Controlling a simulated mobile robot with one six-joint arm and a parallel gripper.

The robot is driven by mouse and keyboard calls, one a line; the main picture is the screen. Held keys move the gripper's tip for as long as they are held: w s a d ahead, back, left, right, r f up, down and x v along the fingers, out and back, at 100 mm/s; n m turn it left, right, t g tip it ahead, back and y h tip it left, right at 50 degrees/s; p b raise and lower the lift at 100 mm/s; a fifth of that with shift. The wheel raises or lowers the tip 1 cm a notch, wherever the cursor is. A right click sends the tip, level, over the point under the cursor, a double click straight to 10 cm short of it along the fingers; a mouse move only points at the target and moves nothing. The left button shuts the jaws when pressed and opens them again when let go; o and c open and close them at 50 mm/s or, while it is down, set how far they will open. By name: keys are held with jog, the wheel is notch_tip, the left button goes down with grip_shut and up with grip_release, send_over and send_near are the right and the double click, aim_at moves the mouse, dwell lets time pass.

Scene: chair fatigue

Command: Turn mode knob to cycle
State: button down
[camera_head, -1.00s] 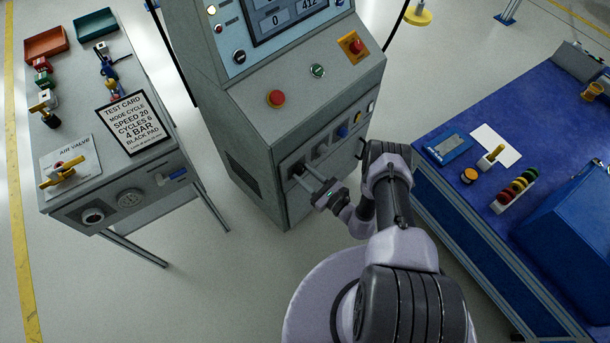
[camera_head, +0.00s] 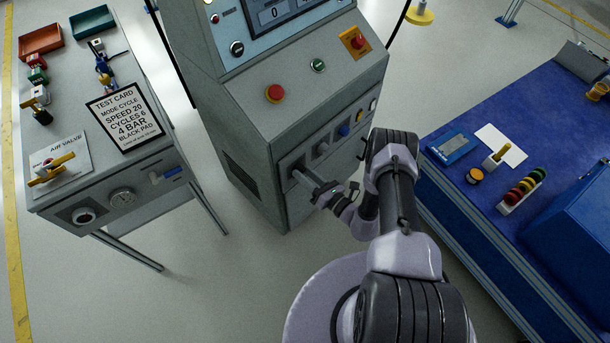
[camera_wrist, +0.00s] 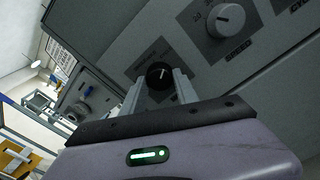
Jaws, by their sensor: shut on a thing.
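The black round mode knob (camera_wrist: 159,74) with a white pointer line is on the lower front panel of the grey machine, between my two finger tips in the wrist view. My gripper (camera_wrist: 160,83) is shut on it, one finger at each side. In the head view my gripper (camera_head: 299,176) reaches the leftmost control of the lower panel, and its fingers hide the knob there.
A grey knob (camera_wrist: 225,19) sits beside it on the same panel. The machine (camera_head: 290,100) carries a red button (camera_head: 274,93) above. The test card (camera_head: 125,117) on the left bench reads "MODE CYCLE". A blue table (camera_head: 470,230) stands close at right.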

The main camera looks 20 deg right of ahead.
dwell(0.3)
jog(key=c, duration=0.9)
grip_release()
jog(key=shift+c, duration=0.2)
jog(key=p+v, duration=0.4)
jog(key=v, duration=1.3)
jog(key=shift+s, duration=0.25)
jog(key=shift+d, duration=0.1)
